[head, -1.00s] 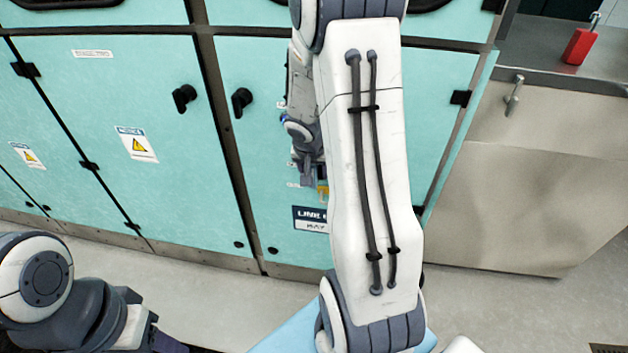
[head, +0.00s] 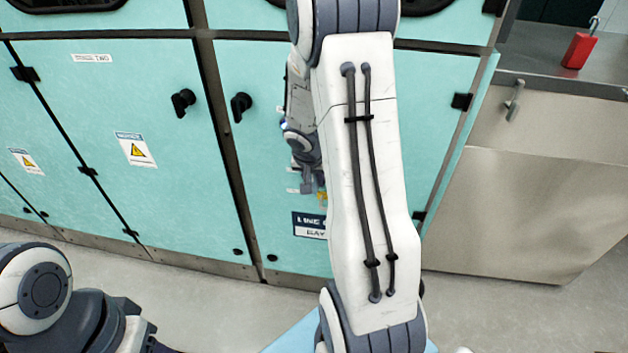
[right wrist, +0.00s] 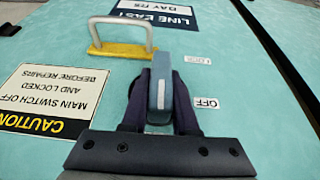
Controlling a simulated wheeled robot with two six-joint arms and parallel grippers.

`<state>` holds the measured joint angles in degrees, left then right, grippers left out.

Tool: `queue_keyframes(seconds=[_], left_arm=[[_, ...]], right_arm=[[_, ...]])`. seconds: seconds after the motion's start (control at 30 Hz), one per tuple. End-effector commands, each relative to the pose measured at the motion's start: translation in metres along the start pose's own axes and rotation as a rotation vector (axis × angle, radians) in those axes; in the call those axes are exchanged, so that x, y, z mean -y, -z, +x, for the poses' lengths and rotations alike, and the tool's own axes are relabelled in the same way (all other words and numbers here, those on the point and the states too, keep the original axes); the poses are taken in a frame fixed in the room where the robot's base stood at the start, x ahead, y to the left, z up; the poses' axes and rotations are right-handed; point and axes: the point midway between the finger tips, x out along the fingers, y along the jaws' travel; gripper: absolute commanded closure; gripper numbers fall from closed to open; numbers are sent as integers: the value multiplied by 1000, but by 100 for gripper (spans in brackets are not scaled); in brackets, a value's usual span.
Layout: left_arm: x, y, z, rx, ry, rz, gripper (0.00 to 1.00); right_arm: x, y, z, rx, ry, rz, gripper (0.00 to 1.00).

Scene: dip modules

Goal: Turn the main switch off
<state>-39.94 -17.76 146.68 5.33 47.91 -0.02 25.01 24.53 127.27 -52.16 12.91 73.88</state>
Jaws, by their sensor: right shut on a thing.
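The main switch handle (right wrist: 160,88) is a blue-grey lever on the turquoise cabinet door. In the right wrist view it lies between the dark fingers of my right gripper (right wrist: 158,105), which is shut on it. An OFF label (right wrist: 206,103) is just right of the handle, and a second small label (right wrist: 197,60), too blurred to read, is farther up. In the head view my right gripper (head: 313,184) is small and partly hidden behind my own forearm. My left gripper is not in view; only left arm links show at the lower left.
A yellow hasp with a metal loop (right wrist: 122,50) is mounted close to the handle. An upside-down caution sign (right wrist: 50,100) and a LINE EAST plate (right wrist: 155,14) are nearby. A red padlock (head: 579,50) stands on the metal counter (head: 530,75) at right.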

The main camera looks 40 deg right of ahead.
Motion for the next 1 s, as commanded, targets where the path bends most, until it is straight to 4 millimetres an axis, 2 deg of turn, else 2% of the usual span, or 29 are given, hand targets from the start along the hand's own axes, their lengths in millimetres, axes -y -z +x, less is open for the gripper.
queue_keyframes(seconds=[0.27, 0.6, 1.0], left_arm=[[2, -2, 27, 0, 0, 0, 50], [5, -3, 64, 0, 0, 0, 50], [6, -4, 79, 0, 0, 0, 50]], right_arm=[[2, -2, 5, -3, -127, -55, 100], [2, -2, 5, -3, -411, -173, 100], [0, -1, 1, -1, -767, -321, 100]])
